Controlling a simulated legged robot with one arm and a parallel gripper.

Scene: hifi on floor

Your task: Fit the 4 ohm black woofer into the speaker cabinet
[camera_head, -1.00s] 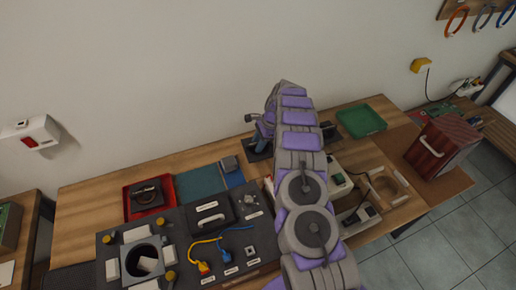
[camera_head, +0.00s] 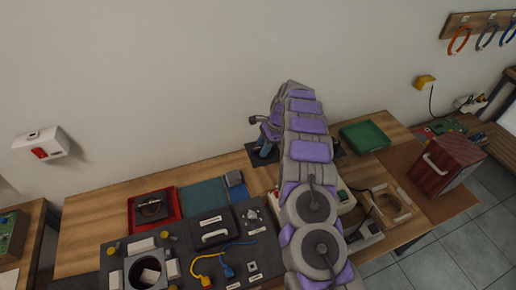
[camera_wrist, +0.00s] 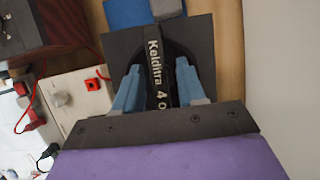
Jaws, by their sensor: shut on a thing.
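My gripper (camera_wrist: 160,92) has blue-grey fingers closed on either side of a black woofer (camera_wrist: 157,60). Its label reads "Kelditra 4 o", the rest hidden by my gripper. A dark square sheet (camera_wrist: 118,40) shows behind the woofer. In the head view my gripper (camera_head: 264,142) is at the back of the bench, low over a dark patch, and the arm hides most of it. A grey block with a round opening (camera_head: 130,275), which looks like the speaker cabinet, is at the bottom left. A white piece shows inside the opening.
A red tray (camera_head: 176,203) holds a dark square part with a round centre. A green tray (camera_head: 365,137) is at the back right. A dark red box with a handle (camera_head: 455,165) stands at the right end. Blue and yellow cables lie on the dark mat (camera_head: 262,268).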

